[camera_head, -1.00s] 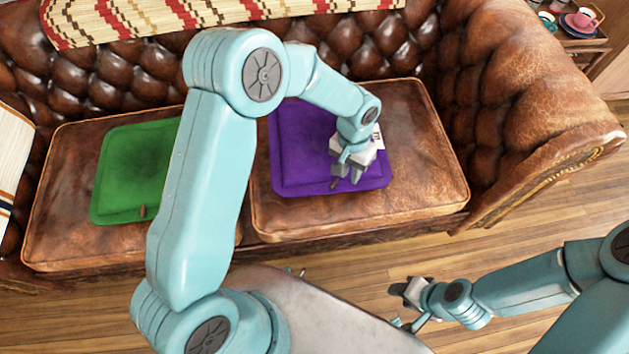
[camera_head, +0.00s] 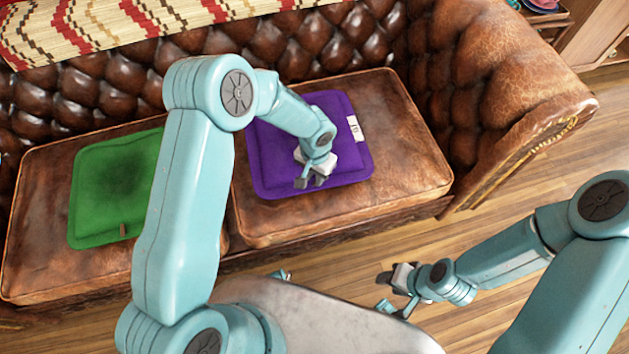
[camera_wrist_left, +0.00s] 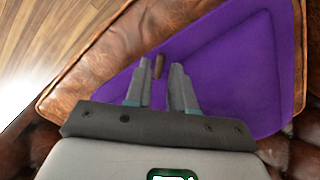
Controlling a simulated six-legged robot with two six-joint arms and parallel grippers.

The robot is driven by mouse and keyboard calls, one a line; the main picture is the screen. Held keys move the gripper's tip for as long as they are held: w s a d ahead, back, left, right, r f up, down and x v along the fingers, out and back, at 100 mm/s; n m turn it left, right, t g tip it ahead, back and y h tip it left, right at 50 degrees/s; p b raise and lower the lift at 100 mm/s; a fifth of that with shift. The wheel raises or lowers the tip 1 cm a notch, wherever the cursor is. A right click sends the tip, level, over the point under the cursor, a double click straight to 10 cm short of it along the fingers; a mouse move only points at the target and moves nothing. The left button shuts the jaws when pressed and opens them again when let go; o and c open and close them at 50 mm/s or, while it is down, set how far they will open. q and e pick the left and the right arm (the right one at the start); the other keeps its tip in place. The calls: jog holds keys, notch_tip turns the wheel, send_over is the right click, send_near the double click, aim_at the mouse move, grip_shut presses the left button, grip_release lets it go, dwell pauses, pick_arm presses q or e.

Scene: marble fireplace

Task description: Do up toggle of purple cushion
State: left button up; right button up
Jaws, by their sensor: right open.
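The purple cushion (camera_head: 345,165) lies flat on the right seat of the brown leather sofa, with a white label (camera_head: 355,128) at its right edge. My left gripper (camera_head: 309,184) is over the cushion's front part, pointing down. In the left wrist view the purple cushion (camera_wrist_left: 235,75) fills the right side. A small brown toggle (camera_wrist_left: 158,66) shows between the fingertips of my left gripper (camera_wrist_left: 160,68), with gaps at both sides. That gripper is open. In the head view the gripper hides this toggle. My right gripper (camera_head: 388,282) is open and empty above the wooden floor.
A green cushion (camera_head: 110,190) with a brown toggle (camera_head: 123,230) lies on the left seat. The sofa's armrest (camera_head: 530,110) rises at the right. A patterned throw (camera_head: 100,25) hangs over the backrest. The seat right of the purple cushion is clear.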

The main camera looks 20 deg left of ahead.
pick_arm(q)
jog(key=shift+f, duration=1.75)
jog(key=shift+c, duration=0.3)
grip_shut()
